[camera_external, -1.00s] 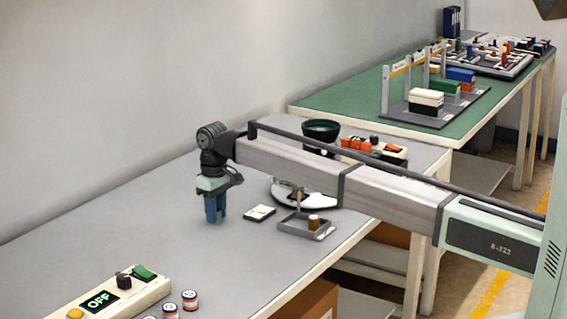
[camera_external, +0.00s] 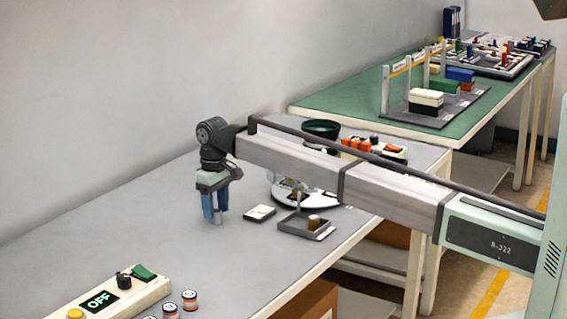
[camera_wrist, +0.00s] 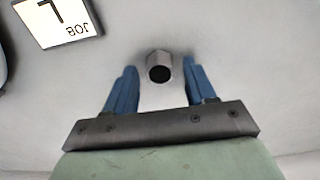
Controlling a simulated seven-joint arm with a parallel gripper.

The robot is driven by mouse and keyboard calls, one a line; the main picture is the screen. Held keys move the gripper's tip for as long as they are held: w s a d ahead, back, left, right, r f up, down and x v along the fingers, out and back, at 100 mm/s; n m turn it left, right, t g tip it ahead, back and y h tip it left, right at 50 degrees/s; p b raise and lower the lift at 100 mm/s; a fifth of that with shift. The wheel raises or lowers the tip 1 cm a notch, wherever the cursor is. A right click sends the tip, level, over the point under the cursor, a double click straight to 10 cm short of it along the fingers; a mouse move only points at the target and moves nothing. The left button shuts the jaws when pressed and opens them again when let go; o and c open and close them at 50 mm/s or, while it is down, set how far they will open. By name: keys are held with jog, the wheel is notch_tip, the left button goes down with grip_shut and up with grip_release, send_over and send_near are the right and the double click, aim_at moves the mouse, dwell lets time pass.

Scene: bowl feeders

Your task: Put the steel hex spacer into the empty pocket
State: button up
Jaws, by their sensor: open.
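The steel hex spacer (camera_wrist: 159,66) stands on the grey bench, its dark bore facing the wrist camera. My gripper (camera_wrist: 158,80) is open, with one blue finger on each side of the spacer and gaps visible between. In the external view my gripper (camera_external: 215,215) is low over the bench, left of the white card; the spacer (camera_external: 217,219) shows as a small grey piece at the fingertips. A pale round plate (camera_external: 322,197) lies behind the grey tray, partly hidden by my arm. I cannot make out an empty pocket.
A white job card (camera_external: 260,213) lies right of my gripper, also seen in the wrist view (camera_wrist: 58,20). A grey tray (camera_external: 290,226) holds a brass-coloured cylinder (camera_external: 313,220). A control box (camera_external: 90,303) and small jars (camera_external: 189,300) are at front left. The bench left of my gripper is clear.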

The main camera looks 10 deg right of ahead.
aim_at(216, 211)
notch_tip(216, 211, up, 10)
jog(key=shift+f, duration=0.15)
jog(key=shift+o, duration=0.4)
jog(key=shift+r, duration=0.5)
jog(key=shift+f, duration=0.1)
